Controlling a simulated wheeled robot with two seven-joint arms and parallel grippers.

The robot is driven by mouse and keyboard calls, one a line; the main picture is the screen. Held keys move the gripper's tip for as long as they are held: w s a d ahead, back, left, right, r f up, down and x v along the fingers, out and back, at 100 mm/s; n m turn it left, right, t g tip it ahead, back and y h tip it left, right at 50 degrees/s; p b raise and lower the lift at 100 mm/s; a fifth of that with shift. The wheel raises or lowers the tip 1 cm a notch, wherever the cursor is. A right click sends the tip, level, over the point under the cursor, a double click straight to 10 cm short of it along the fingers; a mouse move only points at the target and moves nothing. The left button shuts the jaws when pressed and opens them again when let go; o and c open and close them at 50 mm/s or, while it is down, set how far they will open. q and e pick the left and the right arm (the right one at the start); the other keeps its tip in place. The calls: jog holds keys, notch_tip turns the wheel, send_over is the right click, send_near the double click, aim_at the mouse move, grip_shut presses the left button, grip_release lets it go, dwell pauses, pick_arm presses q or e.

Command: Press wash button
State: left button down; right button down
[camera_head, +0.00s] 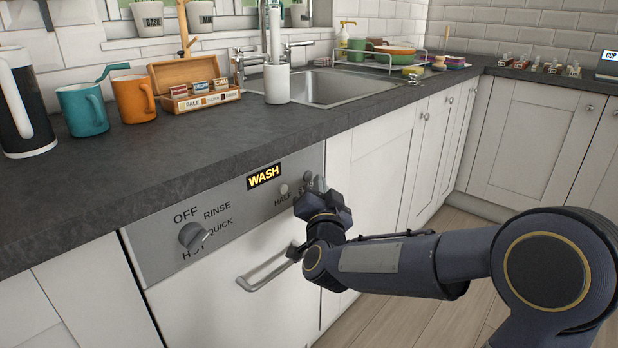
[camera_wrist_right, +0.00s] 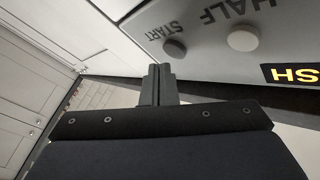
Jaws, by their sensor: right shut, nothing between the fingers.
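The dishwasher's grey control panel (camera_head: 238,215) carries a lit yellow WASH display (camera_head: 264,176), which also shows partly in the wrist view (camera_wrist_right: 292,73). A pale round button labelled HALF (camera_wrist_right: 242,38) and a darker grey round button labelled START (camera_wrist_right: 174,50) sit side by side on the panel. The HALF button also shows in the head view (camera_head: 284,189). My right gripper (camera_wrist_right: 158,72) is shut and empty, its fingertips close to the START button, just below it in the wrist view. I cannot tell whether they touch. My left gripper is out of view.
A round dial (camera_head: 192,236) marked OFF, RINSE, QUICK and HOT is at the panel's left. A bar handle (camera_head: 262,274) projects below the panel, close to my right wrist. The worktop (camera_head: 150,160) overhangs above and holds mugs, a wooden box and a white cup (camera_head: 277,84).

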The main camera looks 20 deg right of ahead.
jog(key=shift+s, duration=0.1)
jog(key=shift+s+d+b, duration=0.15)
jog(key=shift+s+d, duration=0.15)
jog(key=shift+s, duration=0.45)
jog(key=shift+s+d+b, duration=0.1)
jog(key=shift+s+d, duration=0.25)
jog(key=shift+s, duration=0.4)
jog(key=shift+s+d+b, duration=0.15)
jog(key=shift+s+d, duration=0.15)
jog(key=shift+s, duration=0.45)
jog(key=s+a+f+n+g+y, duration=0.3)
jog(key=s+a+f+g+y, duration=0.15)
jog(key=s, duration=0.45)
jog(key=s+a+f+n+g+y+p, duration=0.1)
jog(key=s+a+f+n+g+y, duration=0.25)
jog(key=s+f, duration=0.4)
jog(key=s+a+f+n+g+y, duration=0.3)
jog(key=s+n+g, duration=0.1)
jog(key=s, duration=0.6)
notch_tip(320, 180, up, 36)
jog(key=p, duration=3.6)
jog(key=shift+a+f, duration=0.15)
jog(key=shift+f, duration=0.1)
